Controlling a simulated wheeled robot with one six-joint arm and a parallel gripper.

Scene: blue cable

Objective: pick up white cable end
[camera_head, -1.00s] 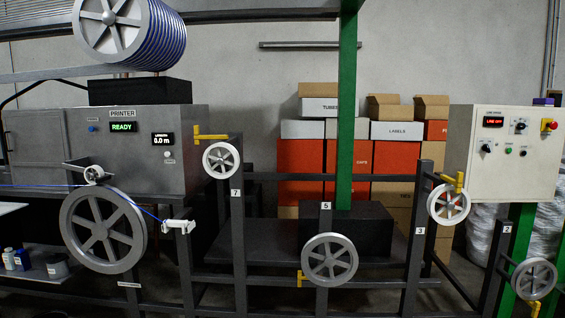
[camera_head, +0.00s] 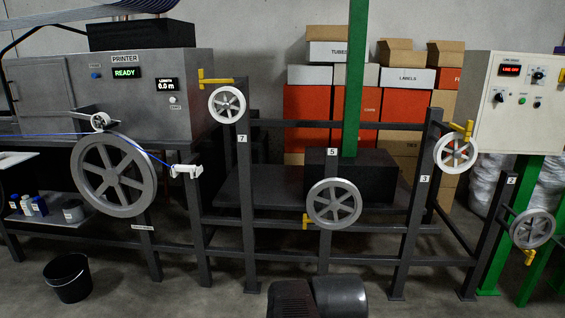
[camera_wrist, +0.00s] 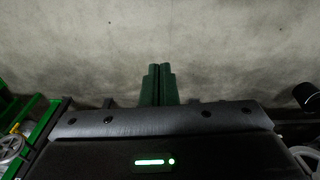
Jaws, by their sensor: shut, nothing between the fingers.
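The white cable end (camera_head: 186,171) is a small white piece at the tip of the thin blue cable (camera_head: 152,157). It sits to the right of the large grey wheel under the printer, in the head view. My gripper (camera_wrist: 159,85) shows in the wrist view as two dark green fingers, shut together with nothing between them. A plain grey concrete surface lies beyond the fingers. The white cable end is not visible in the wrist view, so my gripper is apart from it.
The large wheel (camera_head: 113,175) and the printer (camera_head: 150,92) are at the left. Dark frame posts with smaller wheels (camera_head: 334,203) stand across the middle. A black bucket (camera_head: 68,278) is on the floor at lower left.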

